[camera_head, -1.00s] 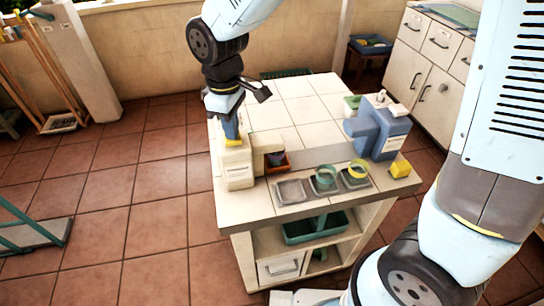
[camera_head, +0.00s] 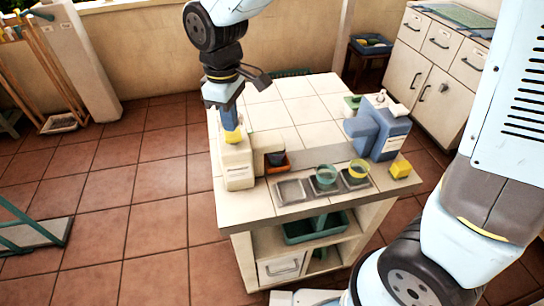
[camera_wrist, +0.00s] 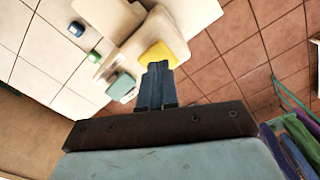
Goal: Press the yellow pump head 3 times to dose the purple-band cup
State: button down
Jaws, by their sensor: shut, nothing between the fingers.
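The yellow pump head (camera_head: 232,136) sits on top of a cream bottle (camera_head: 238,166) at the left front of the counter. My gripper (camera_head: 231,126) is shut and empty, pointing down right over the pump head. In the wrist view its fingertips (camera_wrist: 158,66) overlap the yellow head (camera_wrist: 160,53); I cannot tell whether they touch. A dark, purplish cup (camera_head: 275,158) stands in an orange holder just right of the bottle. Its band is not clear. A teal-banded cup (camera_head: 326,175) and a yellow-banded cup (camera_head: 356,171) stand further right.
A blue bottle (camera_head: 387,130) with its own pump stands at the right of the tiled counter (camera_head: 295,105). A yellow block (camera_head: 400,169) lies by the right edge. An empty grey pad (camera_head: 291,191) lies in front. The counter's back middle is clear.

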jog(key=shift+f, duration=0.4)
jog(key=shift+f, duration=0.35)
jog(key=shift+f, duration=0.6)
jog(key=shift+r, duration=1.35)
jog(key=shift+f, duration=0.35)
jog(key=shift+f, duration=0.35)
